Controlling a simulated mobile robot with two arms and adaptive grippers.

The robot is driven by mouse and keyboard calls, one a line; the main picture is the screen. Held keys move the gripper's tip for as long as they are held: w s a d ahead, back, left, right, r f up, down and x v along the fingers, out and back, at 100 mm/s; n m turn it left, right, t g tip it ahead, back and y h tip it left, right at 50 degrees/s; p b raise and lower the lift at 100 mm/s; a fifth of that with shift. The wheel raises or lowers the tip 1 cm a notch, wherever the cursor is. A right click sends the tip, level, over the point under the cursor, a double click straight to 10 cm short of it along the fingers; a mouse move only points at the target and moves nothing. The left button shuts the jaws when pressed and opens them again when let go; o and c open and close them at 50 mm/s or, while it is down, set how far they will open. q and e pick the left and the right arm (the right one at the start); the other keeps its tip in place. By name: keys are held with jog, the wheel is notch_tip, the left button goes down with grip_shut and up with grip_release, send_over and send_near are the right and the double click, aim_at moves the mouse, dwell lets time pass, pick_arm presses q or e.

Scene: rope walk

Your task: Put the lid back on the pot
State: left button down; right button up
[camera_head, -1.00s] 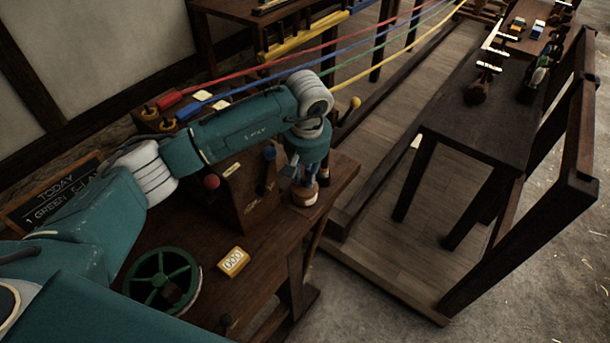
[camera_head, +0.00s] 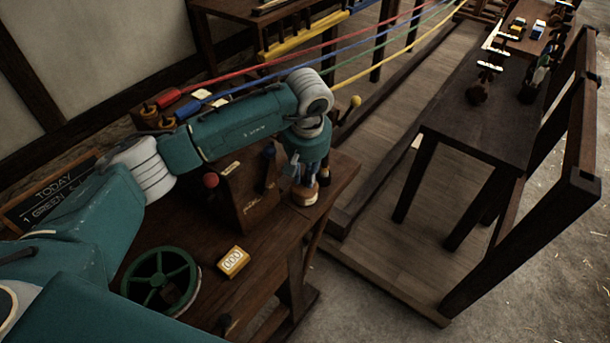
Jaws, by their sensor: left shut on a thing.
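My left gripper (camera_head: 306,178) points down at the right end of the dark wooden table. It is at the top of a small tan pot (camera_head: 304,196) that stands on the table near its right edge. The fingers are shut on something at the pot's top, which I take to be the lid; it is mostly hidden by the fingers. I cannot tell whether the lid touches the pot's rim. My right gripper is not in view.
A yellow counter (camera_head: 233,262) and a green wheel (camera_head: 160,281) are on the table (camera_head: 270,262). Coloured ropes (camera_head: 330,52) stretch behind. Another table (camera_head: 478,125) stands right.

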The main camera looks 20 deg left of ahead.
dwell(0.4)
pick_arm(q)
jog(key=c, duration=1.5)
grip_release()
jog(key=shift+c, duration=0.2)
jog(key=shift+o, duration=0.3)
jog(key=o, duration=0.4)
jog(key=shift+o, duration=0.2)
jog(key=shift+r+p, duration=1.45)
jog(key=shift+r, duration=2.05)
